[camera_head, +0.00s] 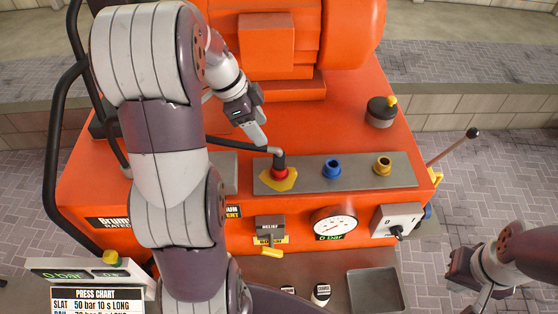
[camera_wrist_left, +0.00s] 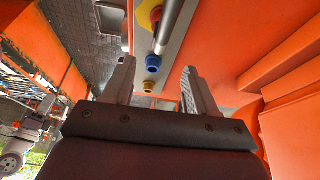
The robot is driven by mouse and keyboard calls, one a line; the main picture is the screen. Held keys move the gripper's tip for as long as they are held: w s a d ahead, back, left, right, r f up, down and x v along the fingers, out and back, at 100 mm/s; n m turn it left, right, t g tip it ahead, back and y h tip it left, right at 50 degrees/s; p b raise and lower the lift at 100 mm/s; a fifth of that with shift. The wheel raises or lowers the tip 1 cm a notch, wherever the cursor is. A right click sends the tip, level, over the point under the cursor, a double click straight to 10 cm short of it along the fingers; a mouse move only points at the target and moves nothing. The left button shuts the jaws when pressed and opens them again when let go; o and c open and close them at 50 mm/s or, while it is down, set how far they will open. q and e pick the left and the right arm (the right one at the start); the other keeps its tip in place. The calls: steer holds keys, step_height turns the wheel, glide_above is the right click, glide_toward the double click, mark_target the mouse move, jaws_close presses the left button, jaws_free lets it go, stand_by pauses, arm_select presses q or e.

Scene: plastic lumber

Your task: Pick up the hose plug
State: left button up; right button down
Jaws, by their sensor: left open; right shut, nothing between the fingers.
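The hose plug (camera_head: 279,160) is a dark upright fitting with a grey elbow, at the end of a black hose. It stands in the red socket (camera_head: 280,173) on a yellow hexagon at the left of the grey panel. My left gripper (camera_head: 258,136) is above and just left of the plug, its fingers pointing down towards it, apart from it as far as I can tell. In the left wrist view the gripper (camera_wrist_left: 158,75) is open with nothing between its fingers; a grey rod-like part, likely the plug or hose, shows beyond them. My right gripper (camera_head: 468,280) is shut and empty at the lower right.
A blue socket (camera_head: 332,169) and a yellow socket (camera_head: 382,165) sit on the same panel. A gauge (camera_head: 334,223), a relief lever (camera_head: 270,232) and a switch box (camera_head: 397,220) are on the front. A black knob (camera_head: 381,112) and a lever (camera_head: 452,147) stand at right.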

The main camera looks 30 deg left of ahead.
mark_target(278, 154)
arm_select(q)
steer(key=b+x, duration=0.7)
steer(key=shift+s+f, duration=0.1)
steer(key=shift+f, duration=0.2)
steer(key=shift+d+f+b, duration=0.15)
steer(key=shift+f+b, duration=0.1)
steer(key=shift+b, duration=0.15)
steer(key=b+x, duration=0.2)
steer(key=b, duration=0.1)
steer(key=shift+w+f, duration=0.25)
steer(key=shift+f, duration=0.15)
steer(key=shift+d+f+p, duration=0.2)
steer(key=shift+p, duration=0.25)
steer(key=shift+w+d+f, duration=0.2)
steer(key=shift+w+f, duration=0.1)
steer(key=shift+f, duration=0.1)
steer(key=shift+s, duration=0.1)
jaws_close()
